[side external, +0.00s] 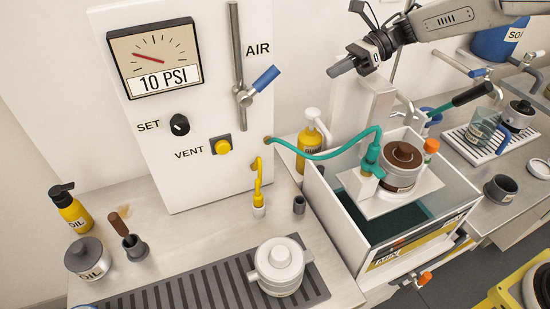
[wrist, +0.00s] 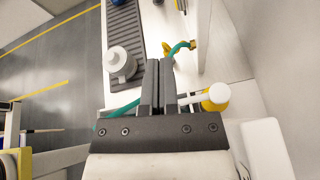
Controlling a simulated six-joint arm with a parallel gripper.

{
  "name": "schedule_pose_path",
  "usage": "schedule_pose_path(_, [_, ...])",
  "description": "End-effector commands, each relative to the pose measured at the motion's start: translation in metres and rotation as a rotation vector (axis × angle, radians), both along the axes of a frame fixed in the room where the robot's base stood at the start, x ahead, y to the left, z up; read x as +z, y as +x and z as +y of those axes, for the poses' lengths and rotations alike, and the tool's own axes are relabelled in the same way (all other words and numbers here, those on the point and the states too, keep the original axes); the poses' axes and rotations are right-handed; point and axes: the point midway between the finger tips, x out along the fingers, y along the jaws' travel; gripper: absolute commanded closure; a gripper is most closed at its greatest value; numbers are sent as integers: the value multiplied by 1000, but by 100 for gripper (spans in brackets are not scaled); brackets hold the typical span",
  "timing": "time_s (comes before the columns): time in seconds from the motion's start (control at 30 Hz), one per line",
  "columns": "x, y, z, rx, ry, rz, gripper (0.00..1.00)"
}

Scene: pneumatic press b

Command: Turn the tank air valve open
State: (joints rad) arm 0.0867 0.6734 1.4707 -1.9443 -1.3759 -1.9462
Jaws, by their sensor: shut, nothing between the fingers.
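A valve with a blue lever (side external: 265,79) sits on a grey vertical pipe (side external: 236,45) on the white panel, beside the word AIR. The lever slants up and to the right, off the pipe's line. A teal hose (side external: 318,155) runs from the panel's lower right edge to a teal fitting (side external: 371,162) on the pot (side external: 402,172) over the glass-walled tank (side external: 405,226). My gripper (side external: 341,68) is shut and empty, in the air right of the lever and apart from it. In the wrist view my fingers (wrist: 158,68) are together. The blue lever cannot be made out there.
The panel (side external: 210,105) also bears a gauge at 10 PSI (side external: 152,58), a black SET knob (side external: 180,125) and a yellow VENT button (side external: 221,146). A yellow bottle (side external: 312,140) stands behind the hose. A white pot (side external: 279,267) stands on the ribbed mat (side external: 215,290).

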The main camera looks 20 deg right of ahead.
Motion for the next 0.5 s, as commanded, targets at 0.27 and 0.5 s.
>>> schedule_pose_path(0.27, [-6,0,14,1,1,2,100])
schedule_pose_path(0.5, [-19,2,43,2,1,2,100])
